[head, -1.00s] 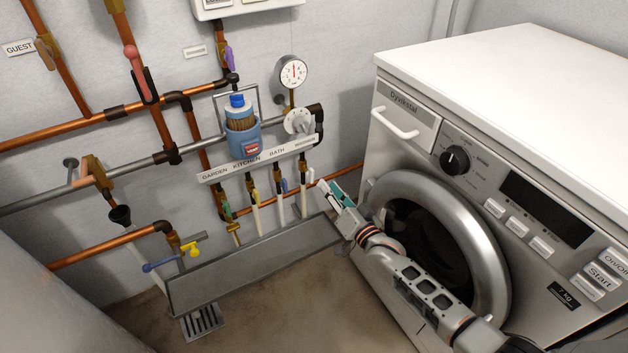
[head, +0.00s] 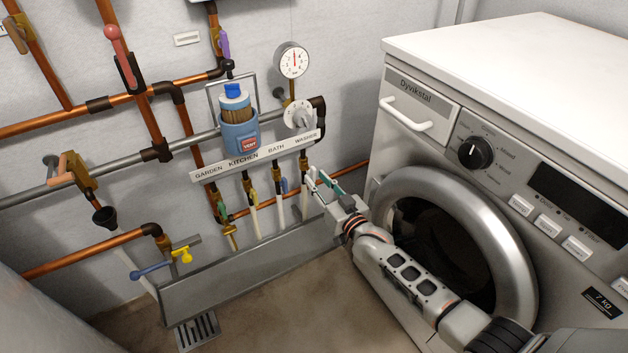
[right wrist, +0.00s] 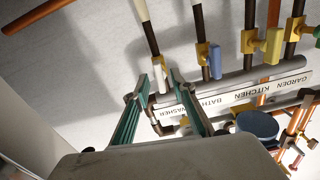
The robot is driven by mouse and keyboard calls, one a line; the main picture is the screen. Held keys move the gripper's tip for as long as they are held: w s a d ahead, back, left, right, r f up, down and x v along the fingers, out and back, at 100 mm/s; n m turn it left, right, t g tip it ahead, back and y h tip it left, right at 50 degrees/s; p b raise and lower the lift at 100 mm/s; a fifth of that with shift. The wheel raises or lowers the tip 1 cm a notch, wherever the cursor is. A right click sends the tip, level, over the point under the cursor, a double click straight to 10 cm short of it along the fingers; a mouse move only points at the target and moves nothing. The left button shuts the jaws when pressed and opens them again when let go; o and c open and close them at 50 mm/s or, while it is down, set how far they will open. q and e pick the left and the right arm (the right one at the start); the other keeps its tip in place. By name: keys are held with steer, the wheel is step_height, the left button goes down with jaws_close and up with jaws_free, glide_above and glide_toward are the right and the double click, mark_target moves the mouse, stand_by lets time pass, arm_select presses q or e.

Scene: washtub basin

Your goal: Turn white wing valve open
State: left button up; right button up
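The white wing valve (head: 311,173) is the small white handle on the pipe under the WASHER end of the label strip (head: 255,157) in the head view. In the right wrist view, the white valve handle (right wrist: 161,72) shows between the fingertips, below its brass fitting. My right gripper (head: 319,180) is at this valve, with its teal fingers apart. The right wrist view shows the gripper (right wrist: 158,82) open, one finger on each side of the handle. I cannot tell whether either finger touches it. My left gripper is not in view.
A blue valve (right wrist: 215,61) and a yellow valve (right wrist: 273,46) hang on the neighbouring pipes. The washing machine (head: 480,60) stands close on the right of my arm. A grey trough (head: 240,270) lies below the pipes. A pressure gauge (head: 293,61) is above.

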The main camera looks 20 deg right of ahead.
steer(key=shift+w+a+f, duration=0.1)
steer(key=shift+w+f, duration=0.1)
steer(key=shift+w, duration=0.35)
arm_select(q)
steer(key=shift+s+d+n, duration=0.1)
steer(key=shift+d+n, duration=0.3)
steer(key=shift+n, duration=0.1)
arm_select(e)
steer(key=shift+w+r, duration=0.2)
steer(key=shift+r, duration=0.05)
jaws_close()
steer(key=shift+n, duration=0.6)
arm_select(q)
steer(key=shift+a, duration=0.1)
arm_select(e)
jaws_free()
